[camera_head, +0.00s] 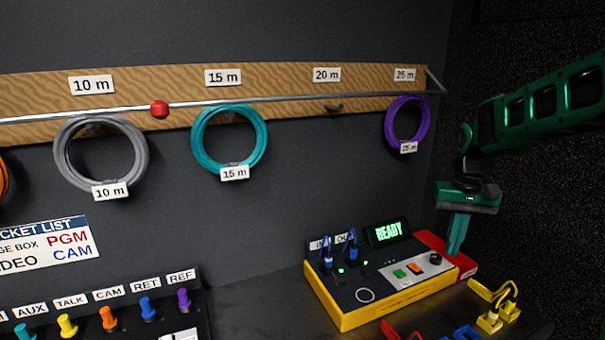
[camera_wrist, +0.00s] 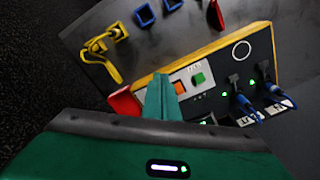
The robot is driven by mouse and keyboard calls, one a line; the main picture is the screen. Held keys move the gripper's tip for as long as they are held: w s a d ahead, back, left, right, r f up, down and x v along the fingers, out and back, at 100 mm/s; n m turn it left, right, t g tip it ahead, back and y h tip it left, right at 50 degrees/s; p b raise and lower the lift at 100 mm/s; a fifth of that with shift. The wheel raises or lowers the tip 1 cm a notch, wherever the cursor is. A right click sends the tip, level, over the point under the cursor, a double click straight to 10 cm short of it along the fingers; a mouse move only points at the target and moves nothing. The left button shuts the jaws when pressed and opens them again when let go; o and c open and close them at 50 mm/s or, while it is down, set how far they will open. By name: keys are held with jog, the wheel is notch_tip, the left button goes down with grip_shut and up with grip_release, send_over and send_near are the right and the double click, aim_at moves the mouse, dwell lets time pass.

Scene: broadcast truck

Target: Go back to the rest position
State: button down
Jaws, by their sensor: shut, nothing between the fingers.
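My gripper (camera_head: 456,248) is shut and empty, with its teal fingers pointing down. I cannot tell whether the fingertips touch anything. In the wrist view the shut fingers (camera_wrist: 162,98) show in front of the tester box (camera_wrist: 211,49), near its orange and green buttons. The green READY display (camera_head: 389,231) is lit. Two blue plugs (camera_head: 351,249) sit in the box's sockets.
Yellow (camera_head: 489,322), red and blue pieces lie on the bench right of and before the box. Grey (camera_head: 62,155), teal (camera_head: 198,140) and purple (camera_head: 389,125) cable coils hang on the wall rail. A panel of coloured plugs (camera_head: 108,318) stands at lower left.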

jog(key=s+d+f+m, duration=0.1)
jog(key=s+d, duration=0.1)
jog(key=s, duration=1.3)
jog(key=s+d+f+m, duration=0.1)
jog(key=s+d+m, duration=0.1)
jog(key=s, duration=1.2)
jog(key=shift+s+d+f+m, duration=0.2)
jog(key=shift+s+f+m, duration=0.1)
jog(key=shift+s+f, duration=0.1)
jog(key=shift+w+f, duration=0.25)
jog(key=shift+w, duration=0.4)
